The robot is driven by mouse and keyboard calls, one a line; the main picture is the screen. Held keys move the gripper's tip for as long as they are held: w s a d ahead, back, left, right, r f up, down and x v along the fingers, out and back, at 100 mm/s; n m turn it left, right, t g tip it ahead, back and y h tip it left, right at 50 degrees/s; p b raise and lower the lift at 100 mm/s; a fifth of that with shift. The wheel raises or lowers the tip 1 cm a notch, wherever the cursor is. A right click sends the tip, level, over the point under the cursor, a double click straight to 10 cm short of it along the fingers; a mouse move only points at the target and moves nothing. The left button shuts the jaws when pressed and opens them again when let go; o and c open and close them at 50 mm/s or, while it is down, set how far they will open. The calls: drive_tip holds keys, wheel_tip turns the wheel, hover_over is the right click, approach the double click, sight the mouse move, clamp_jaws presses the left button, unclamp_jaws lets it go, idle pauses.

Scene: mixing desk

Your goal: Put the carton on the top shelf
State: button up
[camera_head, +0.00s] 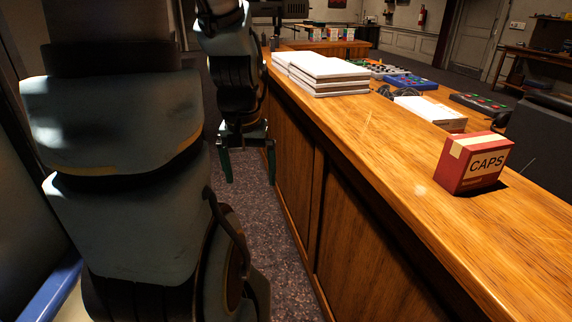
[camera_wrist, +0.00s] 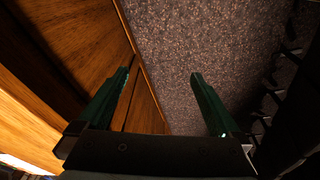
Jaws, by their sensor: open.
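A red carton (camera_head: 473,163) with a cream label reading "CAPS" stands upright on the wooden desk top (camera_head: 400,170), toward the right in the head view. My gripper (camera_head: 248,163) hangs left of the desk front, below the level of the desk top, well apart from the carton. In the wrist view, the two green fingers of my gripper (camera_wrist: 160,76) are spread wide with nothing between them. They point down toward the speckled floor beside the wooden desk panels. The carton is out of the wrist view. I cannot make out which surface is the top shelf.
White stacked slabs (camera_head: 320,73), a white-topped box (camera_head: 430,113), a blue device (camera_head: 411,82) and a dark button panel (camera_head: 480,103) lie farther along the desk. The wood around the carton's left side is clear. Wooden panels (camera_head: 345,240) close the desk front.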

drive_tip(key=w+d+f+m+t+h, duration=0.15)
drive_tip(key=w+d+m, duration=0.3)
drive_tip(key=d, duration=0.45)
drive_tip(key=m+t+h, duration=0.2)
drive_tip(key=m+h, duration=0.5)
drive_tip(key=h, duration=0.1)
approach(479, 140)
drive_tip(key=w+a+f, duration=0.2)
drive_tip(key=a+f, duration=0.1)
drive_tip(key=w+a+f, duration=0.2)
drive_tip(key=a, duration=0.1)
drive_tip(key=w+a+f, duration=0.2)
drive_tip(key=a+f, duration=0.1)
drive_tip(key=shift+w+f, duration=0.15)
drive_tip(key=shift+f, duration=0.15)
drive_tip(key=s+d+r+h, duration=0.1)
drive_tip(key=d, duration=0.2)
drive_tip(key=s+d+r+m+g+h, duration=0.1)
drive_tip(key=d, duration=0.3)
drive_tip(key=s+d+r+m+h+b, duration=0.1)
drive_tip(key=d+r+h, duration=0.1)
drive_tip(key=d, duration=0.2)
drive_tip(key=shift+s+d+r+g, duration=0.1)
drive_tip(key=shift+s+d+g, duration=0.15)
drive_tip(key=shift+s+g, duration=0.15)
drive_tip(key=shift+p+x, duration=0.75)
drive_tip(key=shift+x, duration=1.6)
drive_tip(key=shift+w+d, duration=0.3)
drive_tip(key=shift+d, duration=0.25)
drive_tip(key=shift+c, duration=0.2)
